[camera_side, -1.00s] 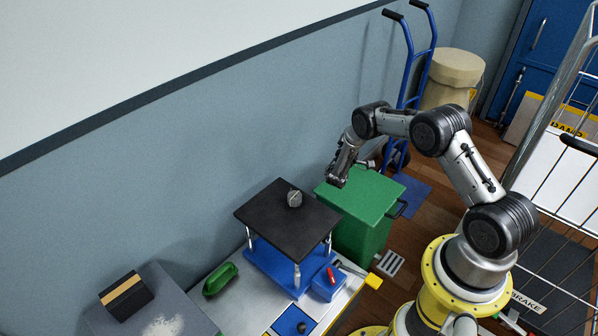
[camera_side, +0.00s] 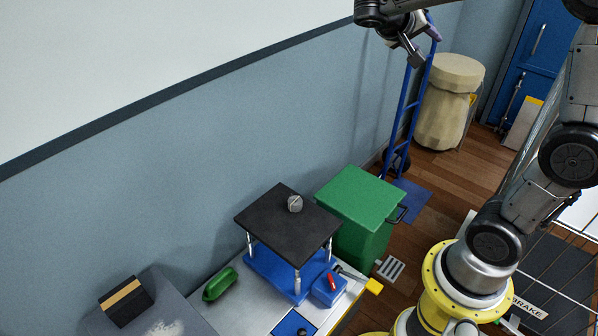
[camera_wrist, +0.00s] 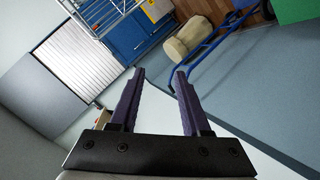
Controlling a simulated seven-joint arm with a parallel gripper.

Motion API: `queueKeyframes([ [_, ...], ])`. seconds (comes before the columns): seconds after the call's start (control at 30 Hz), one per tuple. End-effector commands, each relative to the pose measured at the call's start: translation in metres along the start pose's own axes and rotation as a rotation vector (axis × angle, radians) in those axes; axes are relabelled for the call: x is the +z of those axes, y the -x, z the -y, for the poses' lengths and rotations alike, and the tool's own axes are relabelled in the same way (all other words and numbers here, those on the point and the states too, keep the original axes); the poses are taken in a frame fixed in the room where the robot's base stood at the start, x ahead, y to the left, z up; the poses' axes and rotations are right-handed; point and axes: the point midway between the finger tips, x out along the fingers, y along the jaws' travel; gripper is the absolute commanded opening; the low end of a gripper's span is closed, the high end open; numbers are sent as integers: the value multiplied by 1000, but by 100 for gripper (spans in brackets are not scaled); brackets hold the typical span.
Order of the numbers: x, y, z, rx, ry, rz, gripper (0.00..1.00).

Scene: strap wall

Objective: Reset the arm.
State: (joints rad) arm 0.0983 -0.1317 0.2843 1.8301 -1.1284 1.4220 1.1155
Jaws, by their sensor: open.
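My gripper (camera_wrist: 158,78) shows in the wrist view with its two purple fingers apart and nothing between them. In the side view my gripper (camera_side: 424,50) is high up near the top edge, in front of the wall and the top of the blue hand truck (camera_side: 408,110). It is well above the green bin (camera_side: 358,198) and the black-topped stand (camera_side: 280,222). My arm rises along the right edge of the side view, and part of it is cut off at the top.
A small grey round object (camera_side: 295,204) sits on the stand's black top. A green tray (camera_side: 220,283) and a blue box with a red item (camera_side: 329,288) are on the bench. A beige barrel (camera_side: 447,105) stands behind. A wire cage is at right.

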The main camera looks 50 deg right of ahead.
Motion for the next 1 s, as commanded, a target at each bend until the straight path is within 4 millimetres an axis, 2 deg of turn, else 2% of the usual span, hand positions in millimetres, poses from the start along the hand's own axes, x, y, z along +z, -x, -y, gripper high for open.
queueKeyframes([
  [0.03,17,10,-10,-78,3,20,47],
  [0.1,43,22,-17,-194,24,53,47],
  [0.27,106,52,-21,-489,93,91,47],
  [0.4,162,80,-11,-762,172,82,47],
  [0.6,220,116,16,-1076,300,43,47],
  [0.73,238,133,35,-1199,391,18,47],
  [0.83,234,141,39,-1240,434,-43,47],
  [1.0,232,142,40,-1241,474,-82,47],
])
